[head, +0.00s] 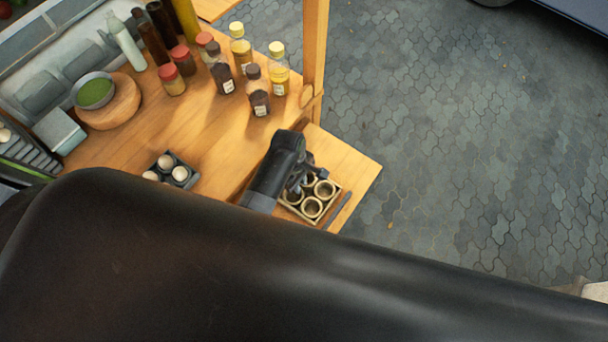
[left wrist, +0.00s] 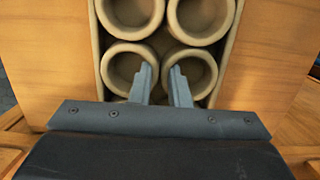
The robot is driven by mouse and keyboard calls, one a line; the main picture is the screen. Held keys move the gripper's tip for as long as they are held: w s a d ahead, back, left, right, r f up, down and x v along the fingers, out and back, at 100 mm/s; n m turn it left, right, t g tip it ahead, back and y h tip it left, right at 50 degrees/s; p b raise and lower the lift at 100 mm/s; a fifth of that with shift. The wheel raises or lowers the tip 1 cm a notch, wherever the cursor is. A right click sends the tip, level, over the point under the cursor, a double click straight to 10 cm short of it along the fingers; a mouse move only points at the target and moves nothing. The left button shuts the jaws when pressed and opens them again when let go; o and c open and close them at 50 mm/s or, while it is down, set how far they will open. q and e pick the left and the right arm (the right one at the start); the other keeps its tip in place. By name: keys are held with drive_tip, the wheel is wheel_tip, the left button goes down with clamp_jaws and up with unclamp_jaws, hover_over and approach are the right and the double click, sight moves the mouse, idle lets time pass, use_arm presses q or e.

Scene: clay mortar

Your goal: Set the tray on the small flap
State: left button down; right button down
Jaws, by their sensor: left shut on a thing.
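The tray (head: 292,211) is a pale, shallow box holding several round, thick-walled cups (head: 312,207). It is over the small wooden flap (head: 350,170) at the table's right end; I cannot tell whether it touches the flap. My left gripper (head: 310,184) reaches down onto the tray and partly hides it. In the left wrist view, the fingers of this gripper (left wrist: 163,72) are shut on the tray's middle part between two cups, and the tray's rim (left wrist: 96,55) shows at the left. The right gripper is not in view.
Several capped bottles (head: 240,50) and jars stand at the back of the table. A dark egg tray (head: 165,160) lies left of my gripper. A wooden post (head: 314,50) rises behind the flap. A thin grey strip (head: 338,208) lies right of the tray. Paving (head: 480,150) lies beyond.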

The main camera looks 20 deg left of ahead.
use_arm(q)
drive_tip(key=shift+w+f, duration=0.1)
drive_tip(key=shift+w, duration=0.05)
drive_tip(key=c, duration=1.8)
unclamp_jaws()
drive_tip(key=shift+s, duration=0.25)
drive_tip(key=o, duration=0.4)
drive_tip(key=shift+w, duration=0.1)
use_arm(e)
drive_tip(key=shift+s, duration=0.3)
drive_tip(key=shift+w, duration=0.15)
use_arm(q)
drive_tip(key=shift+r, duration=0.2)
drive_tip(key=r, duration=0.4)
drive_tip(key=a+r+b, duration=0.1)
drive_tip(key=r, duration=0.6)
drive_tip(key=shift+w+a+r, duration=0.3)
drive_tip(key=shift+a+r, duration=0.05)
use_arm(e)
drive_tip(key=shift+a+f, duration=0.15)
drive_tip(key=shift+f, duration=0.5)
